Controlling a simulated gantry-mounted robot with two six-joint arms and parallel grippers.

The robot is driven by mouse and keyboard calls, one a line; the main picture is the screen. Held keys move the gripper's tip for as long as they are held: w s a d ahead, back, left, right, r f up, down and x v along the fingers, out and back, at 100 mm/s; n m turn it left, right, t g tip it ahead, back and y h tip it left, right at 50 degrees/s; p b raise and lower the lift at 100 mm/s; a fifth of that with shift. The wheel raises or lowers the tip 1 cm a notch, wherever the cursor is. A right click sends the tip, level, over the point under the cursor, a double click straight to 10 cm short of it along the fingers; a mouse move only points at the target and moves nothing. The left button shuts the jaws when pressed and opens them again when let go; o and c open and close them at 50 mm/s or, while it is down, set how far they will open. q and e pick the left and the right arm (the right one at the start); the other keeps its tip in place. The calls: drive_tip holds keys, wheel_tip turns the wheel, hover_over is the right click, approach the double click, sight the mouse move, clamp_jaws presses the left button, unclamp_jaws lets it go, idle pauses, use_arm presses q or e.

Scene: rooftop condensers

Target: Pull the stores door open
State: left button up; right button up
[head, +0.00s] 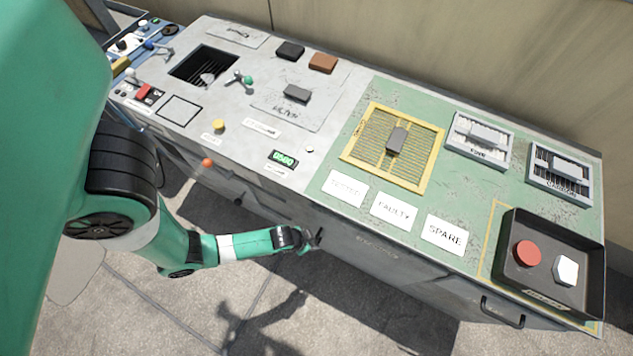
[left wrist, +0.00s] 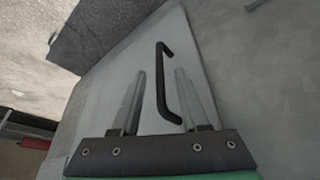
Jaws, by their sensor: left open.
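The grey cabinet front (head: 400,268) below the bench top carries a faint label that I cannot read for sure. It looks closed in the head view. My left gripper (head: 314,239) is close to this front, left of the label. In the left wrist view a black bar handle (left wrist: 163,80) stands on a pale grey panel (left wrist: 205,60). The open left gripper (left wrist: 160,98) has one finger on each side of the handle in the picture. I cannot tell whether the handle is within the fingers' reach. No contact shows. My right gripper is in neither view.
Another black handle (head: 503,313) is on the front at the right. The bench top holds a yellow grille (head: 433,150), label cards, a black tray (head: 590,292) with a red piece (head: 527,253) and a white piece (head: 566,270). Paved floor (head: 230,310) before the bench is clear.

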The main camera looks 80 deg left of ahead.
use_arm(q)
drive_tip(key=b+x, duration=0.2)
drive_tip(key=x, duration=0.2)
drive_tip(key=shift+w+f, duration=0.15)
drive_tip(key=shift+f, duration=0.05)
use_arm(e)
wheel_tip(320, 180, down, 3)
use_arm(q)
clamp_jaws()
idle(1.0)
